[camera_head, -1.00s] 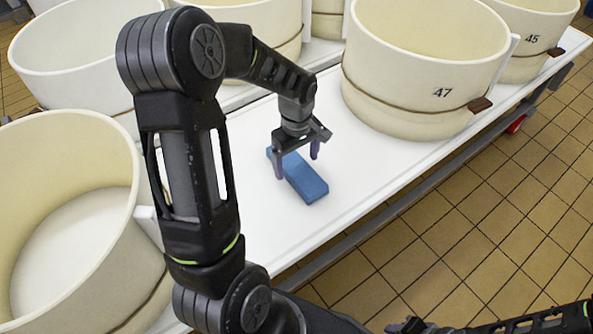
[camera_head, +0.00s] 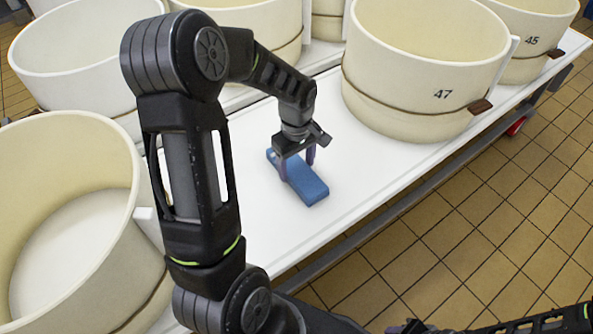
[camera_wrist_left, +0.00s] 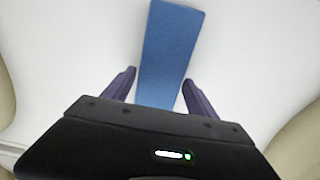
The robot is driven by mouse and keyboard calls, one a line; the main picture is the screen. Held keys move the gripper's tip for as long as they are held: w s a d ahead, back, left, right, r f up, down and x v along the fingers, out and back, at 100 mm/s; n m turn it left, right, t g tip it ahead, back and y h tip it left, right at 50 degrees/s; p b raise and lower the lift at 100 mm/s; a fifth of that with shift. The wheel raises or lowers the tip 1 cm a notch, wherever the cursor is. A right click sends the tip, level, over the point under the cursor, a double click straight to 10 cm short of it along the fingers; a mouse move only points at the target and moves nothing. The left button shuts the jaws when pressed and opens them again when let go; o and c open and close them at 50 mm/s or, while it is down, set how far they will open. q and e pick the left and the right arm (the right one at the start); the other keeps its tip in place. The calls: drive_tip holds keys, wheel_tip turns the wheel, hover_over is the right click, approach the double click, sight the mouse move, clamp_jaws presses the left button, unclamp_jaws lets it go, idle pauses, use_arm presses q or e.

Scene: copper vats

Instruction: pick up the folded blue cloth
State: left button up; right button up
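The folded blue cloth (camera_head: 312,188) lies flat on the white cart top as a long, thick block. My left gripper (camera_head: 297,170) is over its far part, pointing down, with one purple finger on each long side. In the left wrist view the cloth (camera_wrist_left: 170,50) runs between the two fingers of the left gripper (camera_wrist_left: 160,76). A narrow white gap shows beside the left finger; the right finger is very close to the cloth's edge. The gripper is open. My right gripper (camera_head: 405,327) shows only in part at the bottom edge, and its opening is unclear.
Cream vats stand around the cloth: vat 47 (camera_head: 425,70) at right, vat 45 (camera_head: 525,40) beyond it, and a large vat (camera_head: 70,220) at left. The white cart top (camera_head: 350,170) is bare near the cloth. Its front edge drops to a tiled floor (camera_head: 470,230).

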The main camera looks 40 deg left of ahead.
sight(297, 168)
use_arm(q)
drive_tip(key=c, duration=1.2)
drive_tip(key=shift+r, duration=0.1)
wheel_tip(297, 168, up, 10)
drive_tip(key=shift+f+p, duration=0.1)
drive_tip(key=shift+p, duration=0.9)
drive_tip(key=w+d+r+m, duration=0.3)
drive_tip(key=w+d+m, duration=0.1)
drive_tip(key=d+m, duration=0.1)
drive_tip(key=w+d+r+m, duration=0.3)
drive_tip(key=w+d+m, duration=0.1)
drive_tip(key=d+m, duration=0.1)
drive_tip(key=w+d+r+m, duration=0.3)
drive_tip(key=d+r+m, duration=0.1)
drive_tip(key=d, duration=0.2)
drive_tip(key=shift+w+d+m, duration=0.3)
drive_tip(key=shift+w+m, duration=0.1)
drive_tip(key=shift+a, duration=0.1)
